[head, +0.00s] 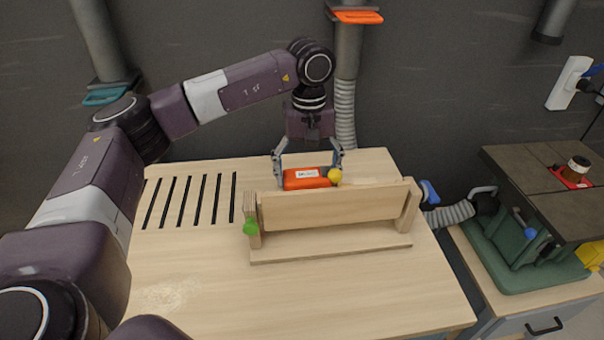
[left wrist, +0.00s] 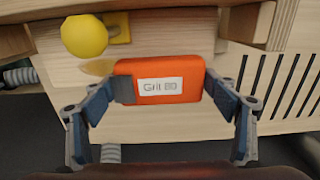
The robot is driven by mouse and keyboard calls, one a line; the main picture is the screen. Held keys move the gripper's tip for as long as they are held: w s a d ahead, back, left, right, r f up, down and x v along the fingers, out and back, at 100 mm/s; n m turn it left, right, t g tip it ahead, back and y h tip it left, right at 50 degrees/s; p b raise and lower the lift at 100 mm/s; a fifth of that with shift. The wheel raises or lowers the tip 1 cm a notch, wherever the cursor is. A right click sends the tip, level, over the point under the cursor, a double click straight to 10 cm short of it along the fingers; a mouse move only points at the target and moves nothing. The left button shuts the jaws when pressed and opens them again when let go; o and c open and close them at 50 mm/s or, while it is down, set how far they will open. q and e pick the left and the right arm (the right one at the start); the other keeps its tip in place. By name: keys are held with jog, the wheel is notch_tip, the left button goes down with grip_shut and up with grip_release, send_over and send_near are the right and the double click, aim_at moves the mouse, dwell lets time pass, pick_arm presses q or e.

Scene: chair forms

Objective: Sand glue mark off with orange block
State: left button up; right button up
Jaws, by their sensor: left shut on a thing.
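The orange block (head: 304,179) carries a white label that reads "Grit 80" in the left wrist view (left wrist: 158,81). My left gripper (head: 308,171) is shut on it, one finger at each end, just behind the top of the wooden chair form (head: 333,240). A yellowish glue mark (left wrist: 97,67) shows on pale wood in the left wrist view, beside the block's left end and partly hidden by it. I cannot tell whether the block touches the wood. The glue mark is hidden in the head view. My right gripper is not in view.
A yellow knob (head: 335,176) sits at the form's top edge near the block; a green knob (head: 250,228) is at its left end. The wooden table (head: 195,270) has dark slots at left and bare space in front. A dark-topped bench (head: 540,165) stands at right.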

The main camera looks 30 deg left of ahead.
pick_arm(q)
jog(key=shift+w+d+f, duration=0.15)
jog(key=shift+w+d, duration=0.1)
jog(key=shift+d, duration=0.2)
jog(key=shift+s+a, duration=0.8)
jog(key=shift+a, duration=0.35)
jog(key=shift+w+d+r, duration=0.25)
jog(key=shift+w+d, duration=0.65)
jog(key=shift+d, duration=0.25)
jog(key=shift+s+a+f, duration=0.15)
jog(key=shift+s+a, duration=0.75)
jog(key=shift+a, duration=0.2)
jog(key=shift+r+p, duration=2.9)
jog(key=shift+r, duration=1.65)
